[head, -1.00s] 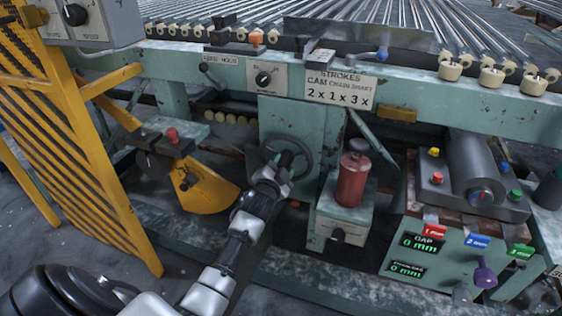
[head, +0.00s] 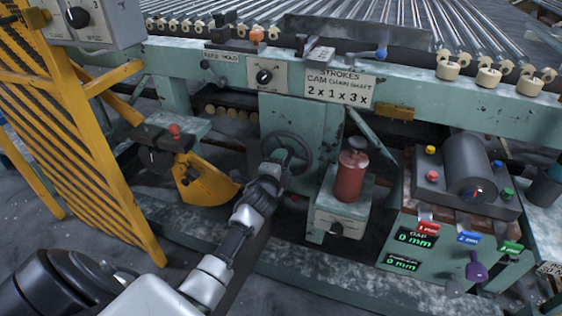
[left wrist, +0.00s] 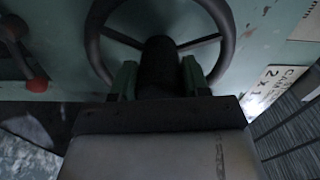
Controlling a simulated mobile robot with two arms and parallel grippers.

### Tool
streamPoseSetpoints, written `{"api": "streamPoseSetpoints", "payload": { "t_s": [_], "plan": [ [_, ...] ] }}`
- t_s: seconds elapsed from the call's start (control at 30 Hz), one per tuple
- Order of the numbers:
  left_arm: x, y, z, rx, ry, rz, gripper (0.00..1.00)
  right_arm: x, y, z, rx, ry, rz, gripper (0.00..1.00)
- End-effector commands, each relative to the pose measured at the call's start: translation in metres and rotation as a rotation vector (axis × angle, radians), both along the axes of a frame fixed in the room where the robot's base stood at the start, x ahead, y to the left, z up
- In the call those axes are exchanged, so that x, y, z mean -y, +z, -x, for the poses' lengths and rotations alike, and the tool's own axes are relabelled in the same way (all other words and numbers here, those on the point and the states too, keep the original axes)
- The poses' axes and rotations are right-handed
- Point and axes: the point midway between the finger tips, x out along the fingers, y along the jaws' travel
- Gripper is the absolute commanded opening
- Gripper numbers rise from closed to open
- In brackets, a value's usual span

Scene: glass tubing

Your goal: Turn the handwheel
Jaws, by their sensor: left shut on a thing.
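The dark handwheel (head: 310,152) is mounted on the front of a green machine panel, in the middle of the head view. Its round rim and spokes also show in the left wrist view (left wrist: 93,45). My left gripper (head: 284,160) reaches it from below. In the left wrist view, the two fingers (left wrist: 158,76) of the gripper are shut on a dark round part at the middle of the wheel. The fingers and wrist hide the lower part of the wheel. My right gripper is not in view.
A red cylinder (head: 351,176) stands on a green block right of the wheel. A yellow curved guard (head: 203,184) and a yellow slatted fence (head: 85,140) are on the left. A control box with a gap display (head: 415,237) is at right.

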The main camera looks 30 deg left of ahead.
Motion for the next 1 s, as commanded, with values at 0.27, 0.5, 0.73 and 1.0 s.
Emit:
{"api": "streamPoseSetpoints", "payload": {
  "t_s": [0.27,0.5,0.73,1.0],
  "plan": [
    [0.0007,-0.0012,0.0001,-0.007,-0.001,-0.022,0.03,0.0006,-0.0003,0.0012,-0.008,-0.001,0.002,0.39],
    [0.0008,-0.0012,0.0001,-0.007,-0.001,-0.021,0.03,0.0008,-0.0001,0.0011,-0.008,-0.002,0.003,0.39],
    [0.0006,-0.0007,0.0001,-0.006,-0.001,-0.019,0.72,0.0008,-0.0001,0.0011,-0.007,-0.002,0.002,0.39],
    [0.0008,-0.0002,0.0022,-0.006,-0.001,-0.019,0.72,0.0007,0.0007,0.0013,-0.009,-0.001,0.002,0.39]
  ]
}}
